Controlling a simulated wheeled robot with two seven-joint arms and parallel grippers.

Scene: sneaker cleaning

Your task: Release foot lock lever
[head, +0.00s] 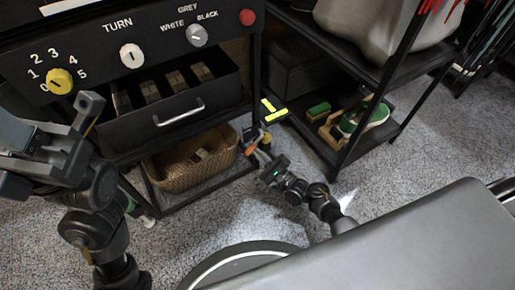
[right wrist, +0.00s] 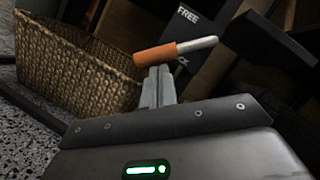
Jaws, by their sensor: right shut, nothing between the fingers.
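The foot lock lever (right wrist: 158,55) has an orange sleeve and a pale metal end that points right in the right wrist view. It sits just beyond the tips of my right gripper (right wrist: 158,76), whose two fingers are together with nothing between them. I cannot tell if they touch the lever. A dark panel (right wrist: 190,16) behind it reads "FREE", with a second, partly hidden word lower down. In the head view my right gripper (head: 262,155) is low, by small orange parts at the cart's corner. My left gripper (head: 60,135) is raised before the cart; its jaws are unclear.
A wicker basket (head: 195,160) sits on the cart's bottom shelf, left of my right gripper. Above it is an open drawer (head: 172,105) with brushes. Grey carpet (head: 225,215) is open in front.

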